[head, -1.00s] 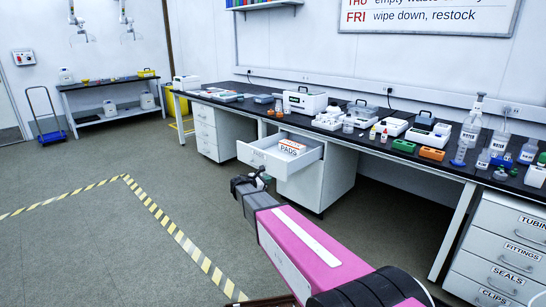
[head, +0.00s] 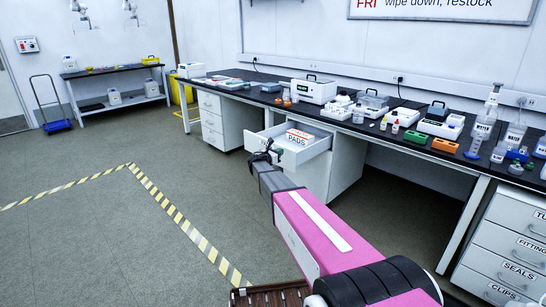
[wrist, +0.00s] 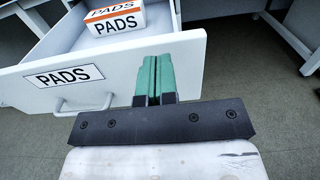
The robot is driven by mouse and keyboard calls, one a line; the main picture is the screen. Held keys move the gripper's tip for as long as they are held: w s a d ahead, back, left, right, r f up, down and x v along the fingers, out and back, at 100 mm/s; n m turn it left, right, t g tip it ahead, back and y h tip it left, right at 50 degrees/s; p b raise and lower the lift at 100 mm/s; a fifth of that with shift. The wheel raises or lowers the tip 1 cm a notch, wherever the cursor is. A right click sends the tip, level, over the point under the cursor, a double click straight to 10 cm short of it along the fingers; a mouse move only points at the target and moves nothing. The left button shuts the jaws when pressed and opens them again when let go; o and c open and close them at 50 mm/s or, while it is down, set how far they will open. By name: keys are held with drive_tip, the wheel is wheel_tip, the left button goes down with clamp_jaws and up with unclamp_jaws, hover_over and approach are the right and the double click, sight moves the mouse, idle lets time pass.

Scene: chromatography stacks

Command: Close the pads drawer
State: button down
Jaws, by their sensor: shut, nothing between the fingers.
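The pads drawer (head: 318,150) stands pulled out of the cabinet under the long bench. It is white, and in the wrist view its front (wrist: 30,88) carries a PADS label and a bar handle (wrist: 84,107). A white and orange PADS box (head: 299,137) lies inside it, also seen in the wrist view (wrist: 114,17). My gripper (wrist: 153,62) is shut and empty, its green fingers in front of the drawer front, right of the handle. I cannot tell whether the fingertips touch the front. In the head view my arm hides part of the drawer front.
The cabinet (head: 344,167) sits below the drawer. The black bench top (head: 262,99) carries bottles, cases and instruments. A second drawer unit (head: 513,240) stands at the right. The grey floor (head: 110,240) at the left is clear, with striped tape (head: 190,230).

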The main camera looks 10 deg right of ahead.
sight(287, 149)
drive_tip(key=shift+x, duration=1.65)
